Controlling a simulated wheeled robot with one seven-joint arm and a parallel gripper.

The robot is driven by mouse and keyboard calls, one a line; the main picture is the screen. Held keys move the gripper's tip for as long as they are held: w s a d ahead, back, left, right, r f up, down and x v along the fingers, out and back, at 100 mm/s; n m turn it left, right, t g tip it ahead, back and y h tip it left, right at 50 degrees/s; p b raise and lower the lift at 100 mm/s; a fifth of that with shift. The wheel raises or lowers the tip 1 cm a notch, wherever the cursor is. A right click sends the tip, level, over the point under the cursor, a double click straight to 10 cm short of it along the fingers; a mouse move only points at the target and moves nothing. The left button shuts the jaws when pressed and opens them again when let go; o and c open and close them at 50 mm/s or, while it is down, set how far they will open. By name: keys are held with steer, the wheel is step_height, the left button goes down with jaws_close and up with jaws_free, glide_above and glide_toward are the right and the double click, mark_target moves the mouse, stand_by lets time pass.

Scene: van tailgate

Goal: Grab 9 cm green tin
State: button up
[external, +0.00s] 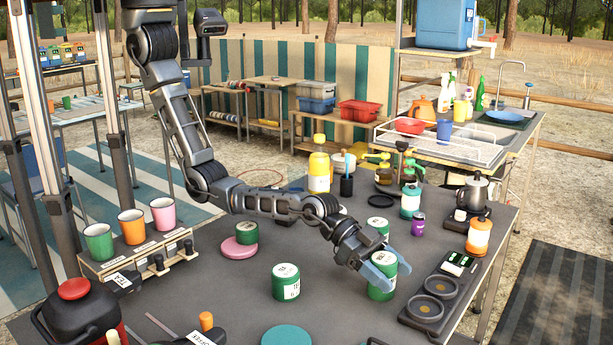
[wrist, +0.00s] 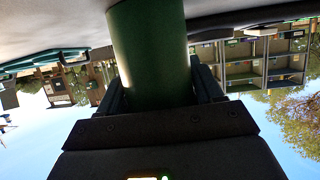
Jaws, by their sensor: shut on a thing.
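A green tin (external: 382,289) with a white label stands upright at the right of the grey table, between the jaws of my gripper (external: 379,270). My gripper is shut on it from the side. In the wrist view the green tin (wrist: 150,45) fills the space between the two dark fingers (wrist: 160,90). Whether its base touches the table is hard to tell.
A black two-ring unit (external: 430,308) lies close to the right of the held tin. An orange-and-white jar (external: 479,237), a purple can (external: 418,225) and a teal jar (external: 410,203) stand behind. A teal disc (external: 287,336) lies at the front. Bare table lies between the tins.

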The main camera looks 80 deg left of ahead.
steer(key=shift+c, duration=0.8)
steer(key=shift+r, duration=0.1)
